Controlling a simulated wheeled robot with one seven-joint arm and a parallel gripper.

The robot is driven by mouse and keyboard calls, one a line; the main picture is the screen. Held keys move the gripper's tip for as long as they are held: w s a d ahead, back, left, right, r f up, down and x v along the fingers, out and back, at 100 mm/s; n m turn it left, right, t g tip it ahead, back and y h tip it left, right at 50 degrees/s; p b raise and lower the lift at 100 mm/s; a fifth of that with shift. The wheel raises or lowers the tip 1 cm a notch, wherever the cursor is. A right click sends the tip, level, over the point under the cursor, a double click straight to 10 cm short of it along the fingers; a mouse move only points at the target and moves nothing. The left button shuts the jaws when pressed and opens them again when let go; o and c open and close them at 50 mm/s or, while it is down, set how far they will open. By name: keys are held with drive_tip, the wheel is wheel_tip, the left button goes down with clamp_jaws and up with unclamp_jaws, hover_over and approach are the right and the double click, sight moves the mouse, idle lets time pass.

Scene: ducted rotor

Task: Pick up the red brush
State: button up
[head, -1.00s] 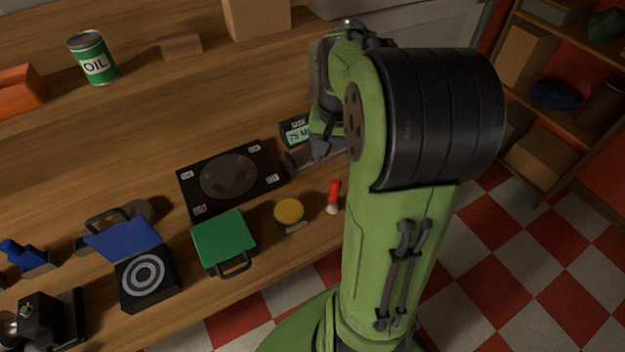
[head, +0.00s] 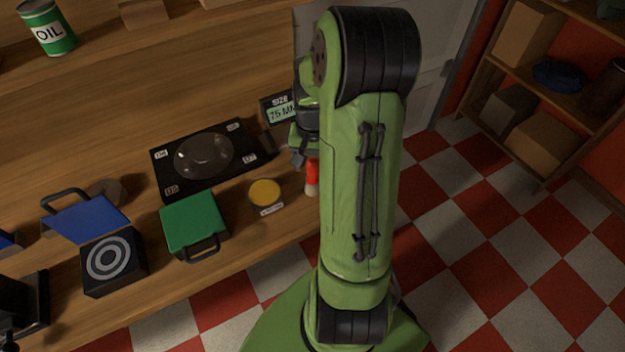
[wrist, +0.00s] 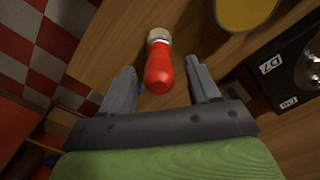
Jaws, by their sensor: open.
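The red brush (head: 311,176) stands or lies on the wooden bench near its front edge, partly hidden by my arm in the head view. In the wrist view the red brush (wrist: 159,68) shows its rounded red handle towards me and its pale end farther off. My gripper (wrist: 163,80) is open, with one grey finger on each side of the brush's handle. I cannot tell whether either finger touches it. In the head view my gripper (head: 298,150) is just above and beside the brush, mostly hidden by my arm.
A yellow round pad (head: 265,192) lies left of the brush. A black plate with a round dish (head: 203,156) and a size display (head: 281,113) are behind. A green case (head: 193,222) and a blue case (head: 85,219) stand farther left. The checkered floor is clear to the right.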

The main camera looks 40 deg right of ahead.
sight(312, 187)
wheel_tip(312, 187, down, 3)
drive_tip(key=shift+f+b, duration=0.15)
drive_tip(key=shift+b, duration=0.15)
drive_tip(key=shift+c, duration=0.2)
